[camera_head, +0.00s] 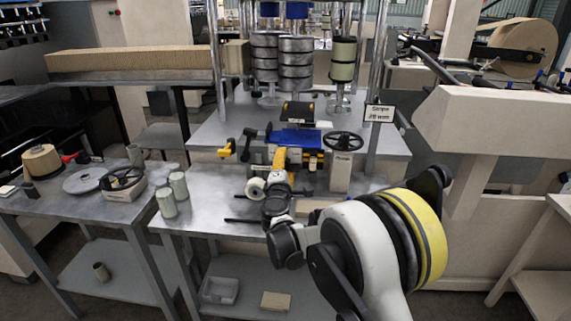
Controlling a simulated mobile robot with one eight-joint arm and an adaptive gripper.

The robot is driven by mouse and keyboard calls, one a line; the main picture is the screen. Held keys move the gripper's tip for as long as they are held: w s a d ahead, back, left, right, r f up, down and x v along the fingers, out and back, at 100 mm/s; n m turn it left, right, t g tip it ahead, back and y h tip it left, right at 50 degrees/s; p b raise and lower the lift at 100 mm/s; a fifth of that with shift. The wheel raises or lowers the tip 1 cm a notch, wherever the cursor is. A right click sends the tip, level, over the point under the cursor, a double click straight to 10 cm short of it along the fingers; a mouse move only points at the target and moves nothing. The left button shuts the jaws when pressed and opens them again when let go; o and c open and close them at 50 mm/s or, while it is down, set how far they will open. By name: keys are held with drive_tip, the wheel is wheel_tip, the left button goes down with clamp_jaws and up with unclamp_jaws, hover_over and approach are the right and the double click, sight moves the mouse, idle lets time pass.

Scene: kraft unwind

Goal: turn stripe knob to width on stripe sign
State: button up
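The stripe sign (378,112), a small white plate with black print, hangs on the right upright of the machine. It seems to read "Stripe 20 mm", but the print is small. A black spoked handwheel (342,141) sits on a pale post (341,172) below and left of the sign. Its label is too small to read, so I cannot tell that it is the stripe knob. My gripper (274,203) is at the far end of my arm, over the metal bench and left of the post, apart from the handwheel. Its fingers are not clear.
Another black wheel (121,179) on a pale base stands on the left table. A blue and yellow mechanism (297,140) lies left of the handwheel. A beige beam (500,122) juts in at right.

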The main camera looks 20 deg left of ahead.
drive_tip(key=shift+s, duration=0.15)
drive_tip(key=v, duration=1.1)
drive_tip(key=shift+s+d, duration=0.2)
drive_tip(key=shift+s, duration=0.15)
